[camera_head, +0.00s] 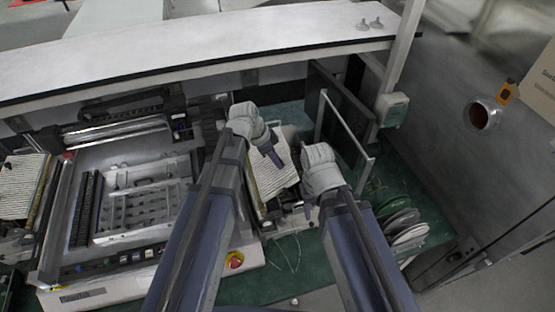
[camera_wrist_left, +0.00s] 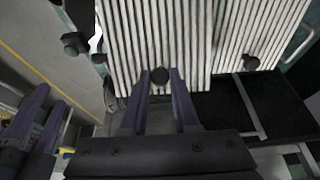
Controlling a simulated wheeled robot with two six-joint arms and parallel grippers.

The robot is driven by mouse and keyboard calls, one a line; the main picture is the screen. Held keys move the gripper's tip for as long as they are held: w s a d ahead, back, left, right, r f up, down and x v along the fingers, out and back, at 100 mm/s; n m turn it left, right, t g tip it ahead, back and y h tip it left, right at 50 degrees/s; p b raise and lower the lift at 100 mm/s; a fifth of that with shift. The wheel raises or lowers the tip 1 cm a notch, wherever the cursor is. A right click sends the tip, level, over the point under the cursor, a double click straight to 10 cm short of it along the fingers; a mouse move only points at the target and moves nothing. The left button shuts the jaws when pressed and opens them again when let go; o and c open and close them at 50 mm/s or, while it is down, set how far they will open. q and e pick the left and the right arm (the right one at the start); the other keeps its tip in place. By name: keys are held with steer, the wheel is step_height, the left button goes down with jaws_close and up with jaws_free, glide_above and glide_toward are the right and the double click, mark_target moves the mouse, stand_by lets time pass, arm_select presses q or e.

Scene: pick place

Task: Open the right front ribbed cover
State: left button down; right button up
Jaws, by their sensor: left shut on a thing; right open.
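The right front ribbed cover (camera_head: 272,178), a pale panel with parallel ridges, is on the machine's right side, partly hidden by my left arm. In the left wrist view the ribbed surface (camera_wrist_left: 135,40) fills the top, with a dark round knob (camera_wrist_left: 160,75) at its near edge. My left gripper (camera_head: 276,160) is over the cover; its purple fingers (camera_wrist_left: 164,90) are shut on the knob. My right gripper (camera_head: 308,211) is open and empty, right of the cover; its fingers also show at the left of the wrist view (camera_wrist_left: 38,118). The cover's exact tilt is unclear.
Another ribbed cover (camera_head: 22,186) is at the far left. A red emergency button (camera_head: 235,261) is on the machine's front. Spools (camera_head: 402,225) lie on the green floor at right. An upright metal frame (camera_head: 345,135) stands behind my right gripper. A white shelf (camera_head: 200,45) spans the back.

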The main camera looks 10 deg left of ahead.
arm_select(q)
steer(key=shift+s+a+r+t+h+b, duration=0.15)
steer(key=shift+s+a+h+b, duration=0.1)
steer(key=shift+a+h, duration=0.2)
steer(key=shift+s+a+r+t+h+b, duration=0.15)
steer(key=shift+s+a+h, duration=0.15)
steer(key=shift+a, duration=0.2)
steer(key=s+a+t+h+b, duration=0.3)
steer(key=a+h+b, duration=0.5)
steer(key=b, duration=0.5)
steer(key=shift+s+a+t, duration=0.3)
steer(key=shift+s+a, duration=0.15)
steer(key=shift+a, duration=0.4)
steer(key=shift+r+h, duration=0.15)
steer(key=shift+h, duration=0.1)
steer(key=c, duration=0.6)
jaws_free()
steer(key=shift+c, duration=0.2)
steer(key=shift+r, duration=0.1)
steer(key=p+v, duration=0.1)
steer(key=v, duration=0.6)
steer(key=shift+a, duration=0.35)
